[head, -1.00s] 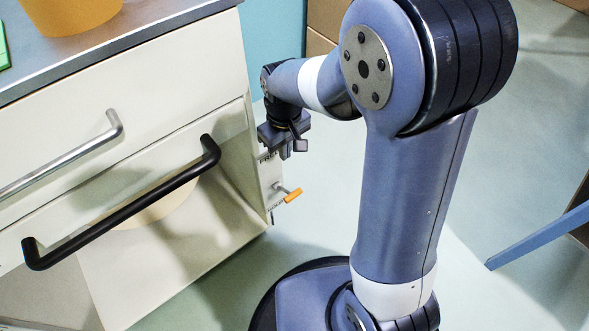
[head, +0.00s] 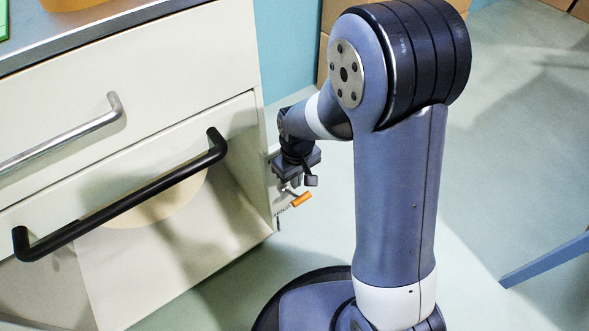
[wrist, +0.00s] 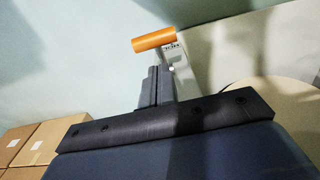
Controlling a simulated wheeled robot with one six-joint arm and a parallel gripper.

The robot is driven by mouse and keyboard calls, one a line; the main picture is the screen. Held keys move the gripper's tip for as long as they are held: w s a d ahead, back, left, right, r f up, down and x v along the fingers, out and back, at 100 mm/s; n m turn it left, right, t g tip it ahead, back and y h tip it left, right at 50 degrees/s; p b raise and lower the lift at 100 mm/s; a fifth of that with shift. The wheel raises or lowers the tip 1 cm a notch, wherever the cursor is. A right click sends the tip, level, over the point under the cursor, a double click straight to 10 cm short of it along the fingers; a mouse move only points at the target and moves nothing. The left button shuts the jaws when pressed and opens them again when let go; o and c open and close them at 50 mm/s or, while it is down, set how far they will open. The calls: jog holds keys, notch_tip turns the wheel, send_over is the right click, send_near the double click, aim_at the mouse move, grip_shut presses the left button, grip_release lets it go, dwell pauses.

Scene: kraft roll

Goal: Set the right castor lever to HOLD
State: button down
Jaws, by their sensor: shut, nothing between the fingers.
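The castor lever has an orange grip (head: 301,200) and sticks out from a small labelled plate (head: 281,211) on the right side of the cabinet. The plate's lower lettering is too small to read surely. My gripper (head: 309,182) is shut and empty, just above the orange grip in the head view, and it hides the upper plate. In the wrist view the orange grip (wrist: 153,40) lies crosswise just beyond the tips of my shut fingers (wrist: 156,72). I cannot tell whether they touch.
The cabinet has a silver handle (head: 65,138) above and a black handle (head: 125,195) on a tilted-out front below. Cardboard boxes (wrist: 40,142) stand at the lower left of the wrist view. A blue bar (head: 550,260) is at the right. Floor between is clear.

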jog(key=shift+s+d+f+b, duration=0.2)
jog(key=shift+s+f, duration=0.15)
jog(key=shift+f, duration=0.15)
jog(key=shift+s+d+f+b, duration=0.2)
jog(key=shift+s+f, duration=0.1)
jog(key=shift+f, duration=0.2)
